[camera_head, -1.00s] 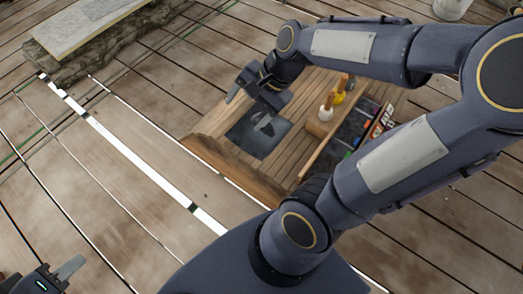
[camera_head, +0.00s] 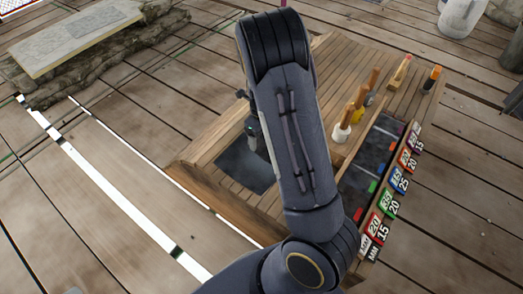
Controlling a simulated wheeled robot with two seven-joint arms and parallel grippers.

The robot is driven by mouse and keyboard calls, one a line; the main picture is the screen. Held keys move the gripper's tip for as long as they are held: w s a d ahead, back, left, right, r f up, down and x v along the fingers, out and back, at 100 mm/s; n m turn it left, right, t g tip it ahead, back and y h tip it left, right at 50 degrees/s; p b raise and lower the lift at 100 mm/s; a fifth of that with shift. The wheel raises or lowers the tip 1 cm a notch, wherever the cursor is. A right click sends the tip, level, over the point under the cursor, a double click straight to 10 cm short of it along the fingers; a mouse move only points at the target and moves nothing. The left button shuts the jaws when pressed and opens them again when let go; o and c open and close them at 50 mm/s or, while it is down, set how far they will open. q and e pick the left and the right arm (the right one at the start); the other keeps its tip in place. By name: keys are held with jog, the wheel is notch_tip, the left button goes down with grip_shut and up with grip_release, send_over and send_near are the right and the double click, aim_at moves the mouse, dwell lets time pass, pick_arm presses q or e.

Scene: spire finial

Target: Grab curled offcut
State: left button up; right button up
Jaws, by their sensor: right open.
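The dark square mat (camera_head: 236,162) lies on the wooden work table (camera_head: 215,135). I cannot make out the curled offcut; my right forearm covers part of the mat. My right gripper (camera_head: 252,138) is mostly hidden behind that forearm. Only a bit of it shows at the forearm's left edge, over the mat, and it is open. Whether it touches anything cannot be told.
Handled tools (camera_head: 342,132) stand right of my forearm. Beyond them is a dark tray (camera_head: 378,150) with coloured pieces and a row of number labels (camera_head: 390,195).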

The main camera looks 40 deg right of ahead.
aim_at(262, 143)
notch_tip(262, 143, down, 5)
jog(key=b, duration=0.2)
jog(key=shift+w+d+r+b, duration=0.1)
jog(key=shift+b, duration=0.25)
jog(key=shift+r, duration=0.1)
jog(key=shift+c, duration=0.4)
jog(key=c, duration=1.1)
jog(key=shift+r, duration=0.1)
